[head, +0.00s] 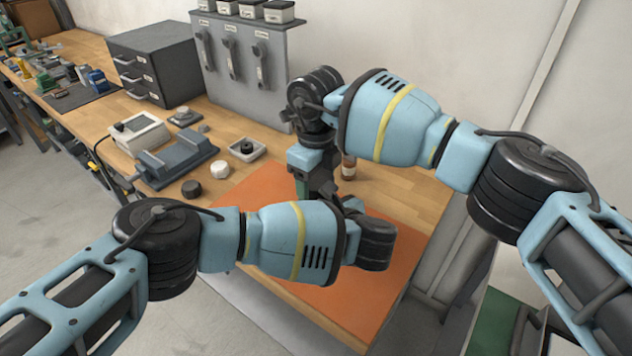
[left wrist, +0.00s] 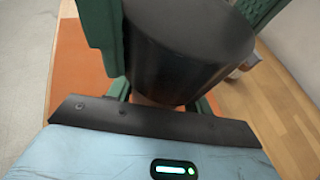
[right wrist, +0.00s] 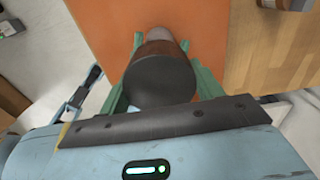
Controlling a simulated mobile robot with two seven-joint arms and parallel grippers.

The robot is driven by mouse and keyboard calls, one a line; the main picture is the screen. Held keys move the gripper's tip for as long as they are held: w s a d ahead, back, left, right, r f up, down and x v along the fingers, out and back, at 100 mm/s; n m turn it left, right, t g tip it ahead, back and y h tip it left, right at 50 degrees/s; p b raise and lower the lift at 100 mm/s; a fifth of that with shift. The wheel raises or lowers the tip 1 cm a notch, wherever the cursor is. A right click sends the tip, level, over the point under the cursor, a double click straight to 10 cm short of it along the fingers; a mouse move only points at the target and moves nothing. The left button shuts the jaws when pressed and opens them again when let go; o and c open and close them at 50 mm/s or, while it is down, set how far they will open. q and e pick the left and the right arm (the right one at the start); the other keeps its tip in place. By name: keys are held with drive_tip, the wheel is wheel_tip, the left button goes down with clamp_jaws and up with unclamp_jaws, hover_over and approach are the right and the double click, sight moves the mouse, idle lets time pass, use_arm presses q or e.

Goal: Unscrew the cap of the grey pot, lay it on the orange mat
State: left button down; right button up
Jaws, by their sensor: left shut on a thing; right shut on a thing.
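My right gripper (head: 318,190) points down over the orange mat (head: 262,200), its green fingers partly hidden. My left gripper (left wrist: 163,98) comes in low from the left; in the head view its fingers are mostly hidden behind my left wrist. In the left wrist view a dark grey round body (left wrist: 185,55), which looks like the grey pot with its cap, fills the space between green fingers. In the right wrist view a dark round top (right wrist: 160,82) sits between the green fingers, above the mat. Both grippers are shut on it. The seam between cap and pot is hidden.
A brown bottle (head: 348,168) stands behind the grippers. Left of the mat are a black round piece (head: 192,190), a pale round piece (head: 220,169), a white dish (head: 258,151) and a grey-blue fixture (head: 178,160). A drawer cabinet (head: 160,62) stands behind. The mat's left part is clear.

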drive_tip(key=n, duration=0.4)
drive_tip(key=shift+w+d, duration=0.1)
drive_tip(key=shift+w, duration=0.05)
drive_tip(key=o, duration=1.1)
drive_tip(key=shift+f, duration=0.1)
drive_tip(key=shift+s+a, duration=0.25)
